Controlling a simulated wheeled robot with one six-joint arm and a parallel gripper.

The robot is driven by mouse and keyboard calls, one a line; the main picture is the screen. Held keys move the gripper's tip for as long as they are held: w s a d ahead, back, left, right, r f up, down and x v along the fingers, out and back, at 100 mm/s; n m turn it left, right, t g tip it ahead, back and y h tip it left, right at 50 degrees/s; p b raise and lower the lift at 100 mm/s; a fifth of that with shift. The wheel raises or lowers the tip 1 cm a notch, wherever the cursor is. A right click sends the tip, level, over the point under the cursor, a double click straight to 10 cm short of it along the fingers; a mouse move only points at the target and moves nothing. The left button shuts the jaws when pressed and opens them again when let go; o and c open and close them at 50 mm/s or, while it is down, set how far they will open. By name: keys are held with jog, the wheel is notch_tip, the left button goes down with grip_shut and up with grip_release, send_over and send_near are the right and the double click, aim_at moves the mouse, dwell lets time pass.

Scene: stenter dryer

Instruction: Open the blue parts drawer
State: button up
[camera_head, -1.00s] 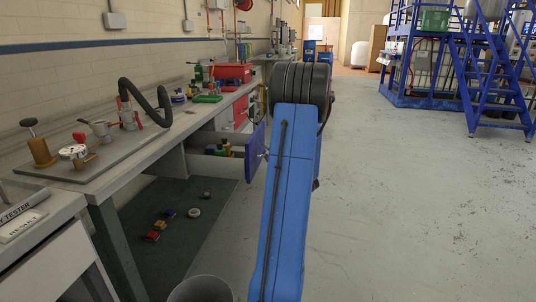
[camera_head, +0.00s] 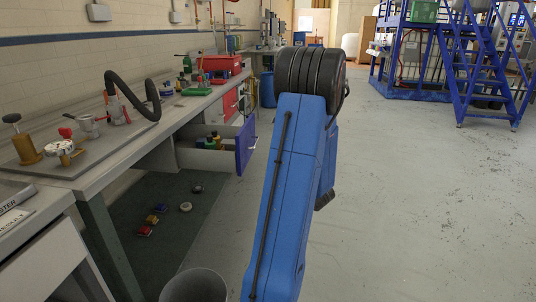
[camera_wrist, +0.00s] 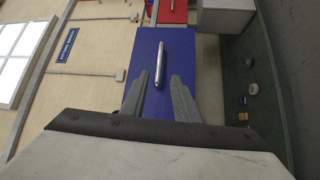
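The blue parts drawer stands pulled out from under the workbench, its blue front (camera_head: 245,144) facing right in the head view. Bottles (camera_head: 212,141) show inside behind the front. In the wrist view the blue front (camera_wrist: 190,55) fills the middle, with a silver bar handle (camera_wrist: 160,65) on it. My gripper (camera_wrist: 158,80) is open, its two fingers apart on either side of the handle's lower end in the picture. Nothing is held. How far the fingertips are from the handle is hard to tell. In the head view my blue arm hides the gripper.
The workbench (camera_head: 105,160) runs along the left wall, with a red drawer (camera_head: 230,103) beyond the blue one. Small parts (camera_head: 151,219) lie on the dark mat below. A grey bin (camera_head: 196,286) stands in front. Open floor (camera_head: 420,200) lies to the right.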

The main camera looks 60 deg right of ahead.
jog(key=shift+v, duration=2.45)
